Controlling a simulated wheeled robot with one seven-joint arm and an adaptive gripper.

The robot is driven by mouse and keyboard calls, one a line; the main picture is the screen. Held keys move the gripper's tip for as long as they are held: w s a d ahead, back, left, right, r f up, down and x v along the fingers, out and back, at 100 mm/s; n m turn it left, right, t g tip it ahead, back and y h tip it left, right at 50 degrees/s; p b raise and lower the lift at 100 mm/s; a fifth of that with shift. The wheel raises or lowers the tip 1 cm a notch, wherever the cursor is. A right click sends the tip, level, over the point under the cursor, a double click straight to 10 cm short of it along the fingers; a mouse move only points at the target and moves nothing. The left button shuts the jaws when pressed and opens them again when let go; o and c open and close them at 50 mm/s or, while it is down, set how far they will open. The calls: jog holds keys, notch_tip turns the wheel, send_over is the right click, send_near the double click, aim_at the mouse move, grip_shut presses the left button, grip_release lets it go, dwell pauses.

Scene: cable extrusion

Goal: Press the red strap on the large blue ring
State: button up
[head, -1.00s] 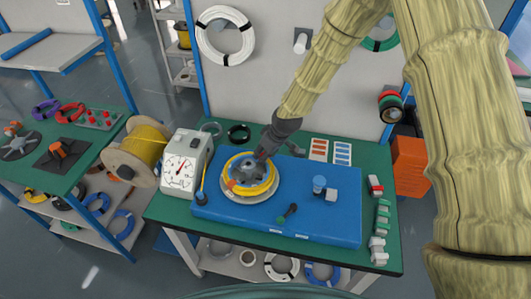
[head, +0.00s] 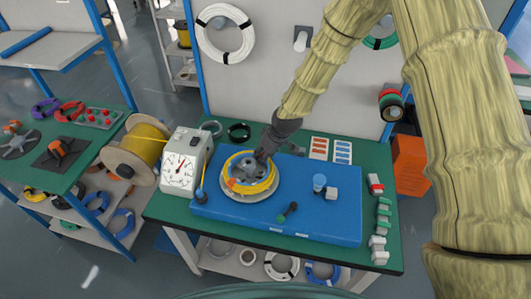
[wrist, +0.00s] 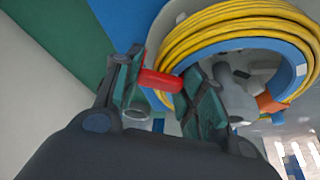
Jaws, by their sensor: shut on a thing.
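The large blue ring (wrist: 287,62) carries a coil of yellow cable (wrist: 225,28) in the wrist view. In the head view the yellow coil (head: 246,188) lies on a round pale plate on the blue platform. The red strap (wrist: 160,80) shows as a short red bar at the coil's edge, between the two fingers of my gripper (wrist: 163,84). My gripper is shut on it. An orange strap (wrist: 270,103) crosses the ring farther right. In the head view my gripper (head: 264,156) is at the coil's back right edge and hides the red strap.
The blue platform (head: 335,225) also bears a blue-topped post (head: 319,183) and a dark green-ended handle (head: 288,212). A white dial gauge (head: 182,170) and a yellow cable spool (head: 140,150) stand to the left. Several connectors line the green bench's right edge.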

jog(key=shift+f, duration=0.15)
dwell(0.8)
jog(key=o, duration=0.9)
jog(key=shift+c, duration=0.2)
jog(key=shift+r+p, duration=2.2)
jog(key=shift+r, duration=1.85)
